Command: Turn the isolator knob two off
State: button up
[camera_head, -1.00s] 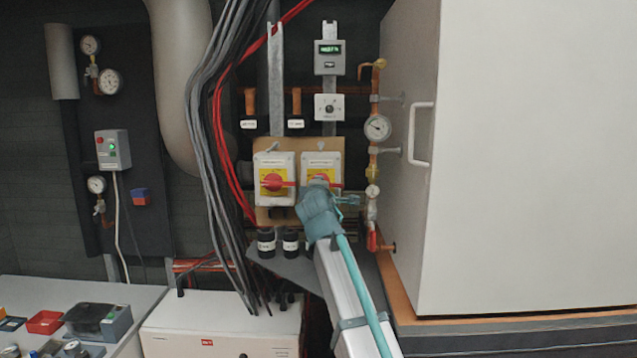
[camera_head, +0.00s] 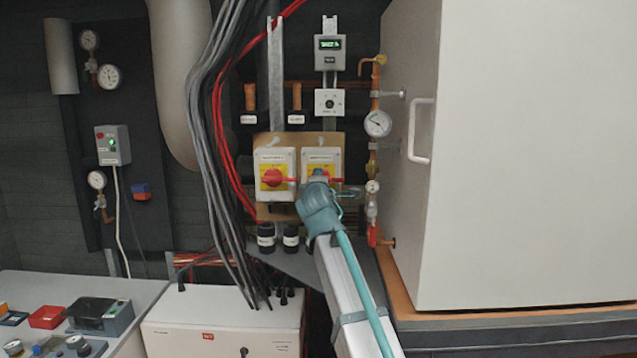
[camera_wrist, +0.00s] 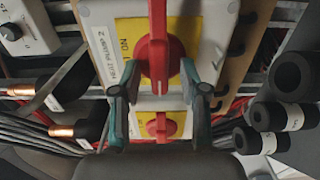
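The isolator labelled heat pump 2 is the right box (camera_head: 322,157), white with a yellow plate. Its red knob (camera_wrist: 158,52) is at the top centre of the wrist view, handle upright there, beside an "ON" mark. In the head view the handle lies about level, partly hidden by my gripper (camera_head: 318,178). In the wrist view, my gripper (camera_wrist: 159,80) is open, one finger on each side of the knob; I cannot tell whether they touch it. The left isolator (camera_head: 274,160) has a red knob with a level handle; it also shows below in the wrist view (camera_wrist: 160,126).
Black and red cables (camera_head: 205,130) hang left of the isolators. A pipe with a gauge (camera_head: 377,123) and a large white cabinet (camera_head: 530,150) stand to the right. Black capped pipe ends (camera_head: 266,237) are just below the boxes.

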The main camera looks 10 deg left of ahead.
jog(key=shift+s, duration=0.1)
jog(key=s+d, duration=0.1)
jog(key=s, duration=1)
jog(key=shift+s+d, duration=0.35)
jog(key=shift+d, duration=0.05)
